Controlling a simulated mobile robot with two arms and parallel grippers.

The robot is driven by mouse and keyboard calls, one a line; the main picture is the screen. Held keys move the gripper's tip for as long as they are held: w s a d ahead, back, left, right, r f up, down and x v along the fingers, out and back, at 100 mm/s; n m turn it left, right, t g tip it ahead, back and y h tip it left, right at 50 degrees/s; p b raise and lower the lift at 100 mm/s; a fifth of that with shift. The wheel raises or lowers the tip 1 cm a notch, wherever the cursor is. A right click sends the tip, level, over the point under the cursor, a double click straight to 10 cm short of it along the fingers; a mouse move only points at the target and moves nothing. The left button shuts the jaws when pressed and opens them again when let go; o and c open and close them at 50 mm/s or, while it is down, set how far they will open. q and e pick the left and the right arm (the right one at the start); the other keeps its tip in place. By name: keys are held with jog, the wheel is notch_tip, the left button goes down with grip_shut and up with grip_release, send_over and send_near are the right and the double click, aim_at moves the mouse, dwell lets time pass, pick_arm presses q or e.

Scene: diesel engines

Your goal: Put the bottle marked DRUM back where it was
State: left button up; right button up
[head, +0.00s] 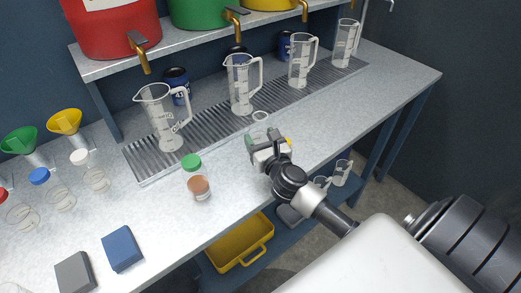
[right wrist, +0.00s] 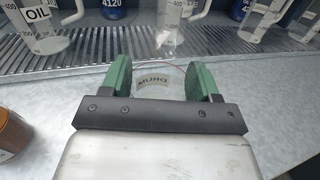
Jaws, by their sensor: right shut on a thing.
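My right gripper (head: 268,147) is over the bench, near the front edge of the metal grate. It is shut on the clear bottle marked DRUM (head: 262,119), whose round rim shows just beyond the jaws. In the right wrist view the DRUM label (right wrist: 153,84) sits between the two green finger pads (right wrist: 164,84), and its letters look upside down. The clear bottle body is hard to make out there. I cannot tell whether its base touches the bench. My left gripper is not in view.
Several clear measuring jugs (head: 241,85) stand on the grate (head: 212,120). More capped bottles (head: 93,172) and blue and grey blocks (head: 122,248) are further left. The bench right of my gripper (head: 345,112) is clear.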

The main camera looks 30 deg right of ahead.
jog(key=shift+f+b, duration=0.7)
jog(key=shift+f, duration=1.3)
jog(key=shift+f, duration=0.15)
jog(key=o, duration=1)
jog(key=s, duration=0.3)
jog(key=s+a+b, duration=0.1)
jog(key=s, duration=0.3)
jog(key=s+a, duration=0.1)
jog(key=s, duration=0.2)
jog(key=shift+s, duration=0.3)
jog(key=shift+s+a+b, duration=0.1)
jog(key=shift+s+b, duration=0.2)
jog(key=shift+s, duration=0.3)
